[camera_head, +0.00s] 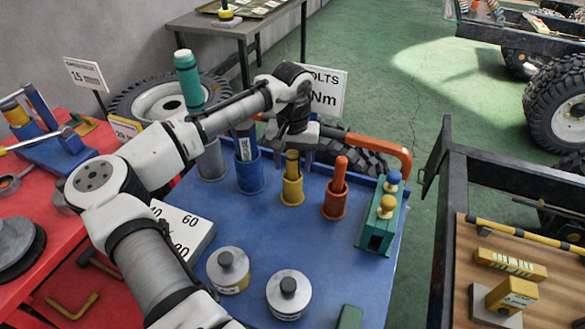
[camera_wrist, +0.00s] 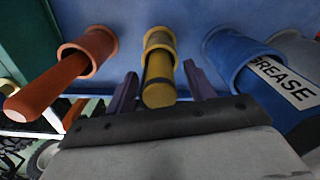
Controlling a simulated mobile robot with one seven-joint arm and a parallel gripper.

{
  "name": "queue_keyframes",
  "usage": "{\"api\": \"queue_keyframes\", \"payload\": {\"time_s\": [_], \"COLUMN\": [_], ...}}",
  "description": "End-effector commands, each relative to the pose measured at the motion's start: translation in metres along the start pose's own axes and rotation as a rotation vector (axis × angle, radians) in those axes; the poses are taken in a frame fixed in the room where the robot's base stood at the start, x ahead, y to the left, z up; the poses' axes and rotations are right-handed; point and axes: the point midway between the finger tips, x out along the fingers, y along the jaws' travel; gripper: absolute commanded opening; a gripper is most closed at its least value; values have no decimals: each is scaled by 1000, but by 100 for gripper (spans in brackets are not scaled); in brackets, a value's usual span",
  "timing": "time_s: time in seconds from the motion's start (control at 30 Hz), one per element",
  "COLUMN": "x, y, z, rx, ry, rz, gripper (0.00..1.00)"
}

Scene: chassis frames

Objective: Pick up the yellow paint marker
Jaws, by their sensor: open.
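The yellow paint marker (camera_head: 292,163) stands upright in a yellow cup (camera_head: 292,189) on the blue table (camera_head: 300,243). In the wrist view the marker (camera_wrist: 158,88) shows end-on, with a dark band, rising from its yellow cup (camera_wrist: 160,40). My gripper (camera_head: 292,160) is above the cup, its fingers pointing down around the marker. In the wrist view my gripper (camera_wrist: 160,85) is open, with one purple-grey finger on each side of the marker and visible gaps between. Whether either finger touches it cannot be seen.
An orange marker (camera_head: 340,174) in its orange cup (camera_head: 335,200) stands close on the right. A blue grease tube (camera_head: 246,146) in a blue cup (camera_head: 250,176) stands close on the left. A green block with knobs (camera_head: 378,228) is farther right. Two round weights (camera_head: 228,270) are nearer the front.

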Motion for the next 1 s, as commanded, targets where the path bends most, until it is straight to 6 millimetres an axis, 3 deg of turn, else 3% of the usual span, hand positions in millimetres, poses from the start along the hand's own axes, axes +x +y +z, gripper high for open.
{"api": "queue_keyframes", "payload": {"time_s": [0.17,0.53,0.83,1.0], "x": [0,0,-2,-14], "y": [0,0,0,0], "z": [0,0,0,-1], "rx": [0,0,0,0], "ry": [0,0,1,2], "rz": [0,0,0,0], "gripper": [54,5,5,5]}}
